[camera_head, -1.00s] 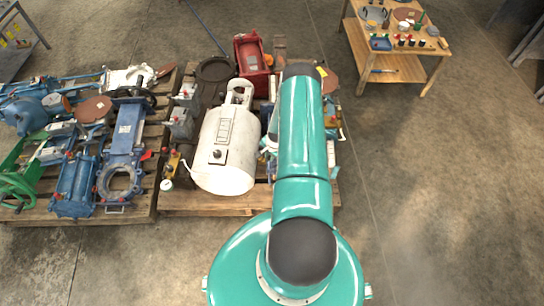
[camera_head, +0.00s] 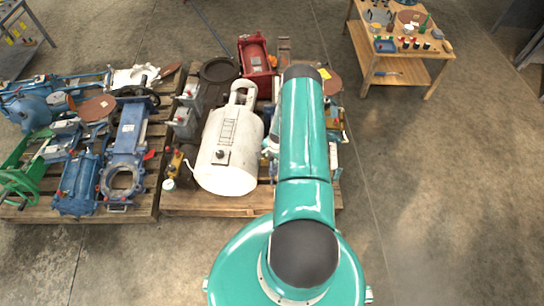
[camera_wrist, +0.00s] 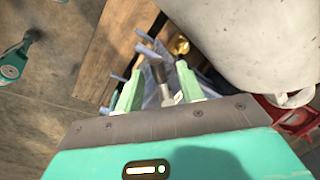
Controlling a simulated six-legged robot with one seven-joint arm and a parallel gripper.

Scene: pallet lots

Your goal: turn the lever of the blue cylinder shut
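In the wrist view, a pale blue metal piece (camera_wrist: 153,97), likely the blue cylinder, lies partly between my fingers, mostly hidden. A grey lever-like bar (camera_wrist: 151,53) with a short cross-piece stands up from it. My gripper (camera_wrist: 160,70) has its two green fingers apart, one on each side of the bar; whether either touches it cannot be told. In the head view my arm covers the gripper and most of this spot; only bits of blue (camera_head: 333,153) show beside the arm on the middle pallet.
A large white tank (camera_head: 230,150) stands on the middle pallet (camera_head: 225,203), close beside the gripper in the wrist view (camera_wrist: 250,40). A red part (camera_head: 255,58) lies behind. The left pallet (camera_head: 135,211) holds blue and green parts. Floor at right is clear before a wooden table (camera_head: 405,75).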

